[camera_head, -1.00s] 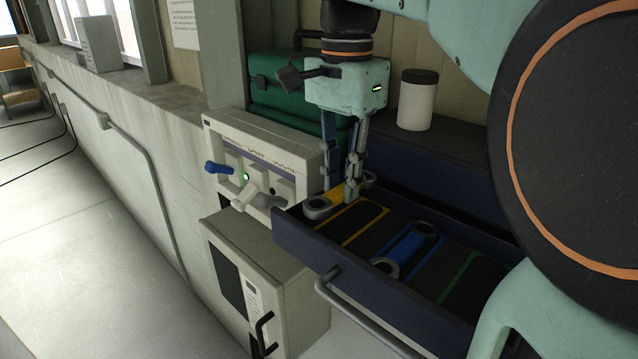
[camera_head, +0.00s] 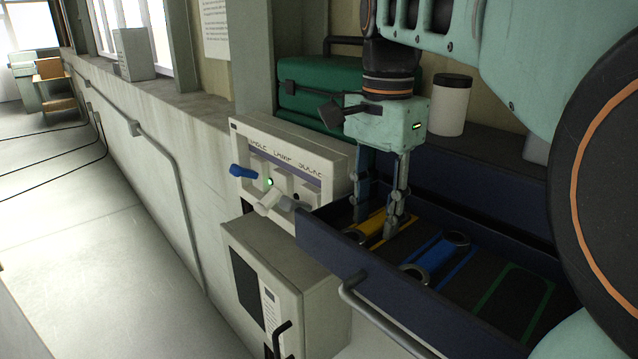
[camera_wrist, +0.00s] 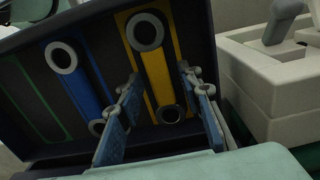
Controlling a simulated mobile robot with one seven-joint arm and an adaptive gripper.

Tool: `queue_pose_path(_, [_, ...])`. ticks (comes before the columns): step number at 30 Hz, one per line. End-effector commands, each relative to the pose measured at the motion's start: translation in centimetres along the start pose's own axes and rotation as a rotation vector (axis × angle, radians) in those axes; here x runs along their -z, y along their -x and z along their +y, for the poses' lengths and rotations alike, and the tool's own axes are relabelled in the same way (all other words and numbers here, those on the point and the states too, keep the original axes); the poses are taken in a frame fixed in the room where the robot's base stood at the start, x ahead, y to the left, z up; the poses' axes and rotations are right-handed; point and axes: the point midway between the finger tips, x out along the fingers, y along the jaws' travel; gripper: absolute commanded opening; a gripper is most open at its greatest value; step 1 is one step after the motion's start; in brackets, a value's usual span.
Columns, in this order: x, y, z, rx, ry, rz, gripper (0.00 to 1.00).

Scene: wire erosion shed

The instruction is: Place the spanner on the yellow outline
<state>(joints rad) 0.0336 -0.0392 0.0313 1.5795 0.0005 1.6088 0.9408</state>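The yellow spanner (camera_head: 373,223), with grey ring ends, is in the dark blue drawer; its handle (camera_wrist: 157,75) shows in the wrist view. The yellow outline (camera_wrist: 122,20) frames it there on both long sides, and the two run roughly parallel. I cannot tell whether the spanner rests flat on the drawer floor. My gripper (camera_head: 376,226) is low in the drawer, pointing down. In the wrist view, its fingers (camera_wrist: 159,80) stand apart on either side of the handle, with a visible gap at each side. Part of the spanner is hidden by a finger in the head view.
A blue spanner (camera_head: 436,256) lies beside it; the green outline (camera_head: 515,298) is empty. The drawer wall (camera_head: 335,245) and handle (camera_head: 365,305) are in front. A control box (camera_head: 300,150) stands left, a green case (camera_head: 320,92) and white jar (camera_head: 452,106) behind.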

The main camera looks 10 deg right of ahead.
Motion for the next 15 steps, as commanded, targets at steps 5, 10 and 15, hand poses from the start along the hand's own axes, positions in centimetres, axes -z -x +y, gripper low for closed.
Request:
queue_pose_path(5, [0.0, 0.2, 0.0, 0.004, 0.0, 0.002, 0.36])
queue_pose_path(10, [0.0, 0.6, -0.1, 0.006, 0.0, 0.003, 0.36])
queue_pose_path(15, [0.1, 2.6, -0.1, 0.009, 0.001, 0.005, 0.36])
